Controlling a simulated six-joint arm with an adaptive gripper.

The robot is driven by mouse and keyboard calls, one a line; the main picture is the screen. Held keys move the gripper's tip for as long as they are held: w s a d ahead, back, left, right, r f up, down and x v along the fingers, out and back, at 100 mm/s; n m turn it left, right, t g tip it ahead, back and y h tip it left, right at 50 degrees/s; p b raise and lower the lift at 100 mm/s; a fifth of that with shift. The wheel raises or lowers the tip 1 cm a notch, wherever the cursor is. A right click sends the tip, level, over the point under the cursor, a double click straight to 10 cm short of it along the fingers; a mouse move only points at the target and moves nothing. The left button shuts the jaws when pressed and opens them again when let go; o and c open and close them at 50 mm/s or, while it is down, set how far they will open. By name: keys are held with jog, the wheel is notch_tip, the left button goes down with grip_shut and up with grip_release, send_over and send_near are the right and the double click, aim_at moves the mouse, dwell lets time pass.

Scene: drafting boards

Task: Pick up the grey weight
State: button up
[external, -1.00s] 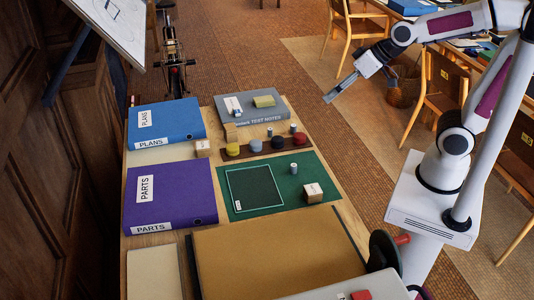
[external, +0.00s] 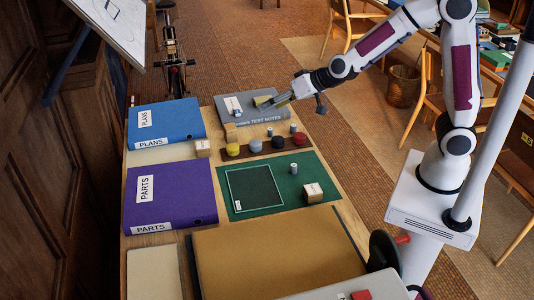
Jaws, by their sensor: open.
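A dark wooden strip (external: 242,152) carries a row of round knobbed pieces: yellow (external: 233,150), blue-grey (external: 256,146), dark (external: 278,142) and red (external: 300,139). A small grey cylinder (external: 294,169) stands upright on the green mat, and another grey cylinder (external: 293,129) stands behind the red piece. I cannot tell which of these is the grey weight.
Purple (external: 168,195) and blue (external: 178,124) binders line the left side of the table. A wooden block (external: 230,132) stands by the strip's far left end. A large tan board (external: 275,255) lies in front.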

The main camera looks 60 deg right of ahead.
jog(key=w+f+m+h, duration=0.25)
jog(key=w+f, duration=0.35)
jog(key=f, duration=0.4)
jog(key=t+h, duration=0.1)
jog(key=h, duration=0.4)
send_near(256, 143)
jog(key=shift+w+a+r+m, duration=0.1)
jog(key=shift+w+a+m, duration=0.1)
jog(key=shift+w+m, duration=0.3)
jog(key=shift+s+d+f+h, duration=0.3)
jog(key=shift+d+f+h, duration=0.1)
jog(key=shift+f+h, duration=0.25)
jog(key=shift+w, duration=0.1)
jog(key=shift+x, duration=1.25)
jog(key=shift+w, duration=0.1)
jog(key=shift+a+x, duration=0.1)
jog(key=shift+x, duration=1.15)
jog(key=shift+a+x, duration=0.15)
jog(key=shift+x, duration=1.15)
jog(key=shift+w, duration=0.15)
